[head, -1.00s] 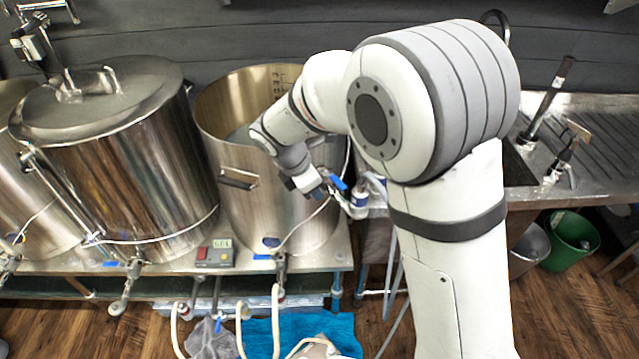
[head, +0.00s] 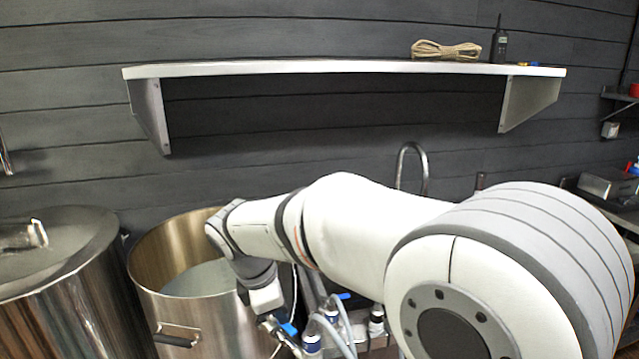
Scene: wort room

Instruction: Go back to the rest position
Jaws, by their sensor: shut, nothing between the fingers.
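My gripper (head: 283,328) hangs at the end of my white arm, beside the right side of the open steel kettle (head: 160,315), low in the head view. It is small here and partly mixed in with blue-handled fittings behind it. Its fingers look shut, with nothing seen between them. My arm reaches across from the lower right, bent down at the wrist near the kettle's rim.
A lidded steel kettle (head: 60,290) stands at the left. A white wall shelf (head: 340,68) holds a coil of rope (head: 445,50) and a black radio (head: 499,42). A curved tap (head: 425,170) rises behind my arm.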

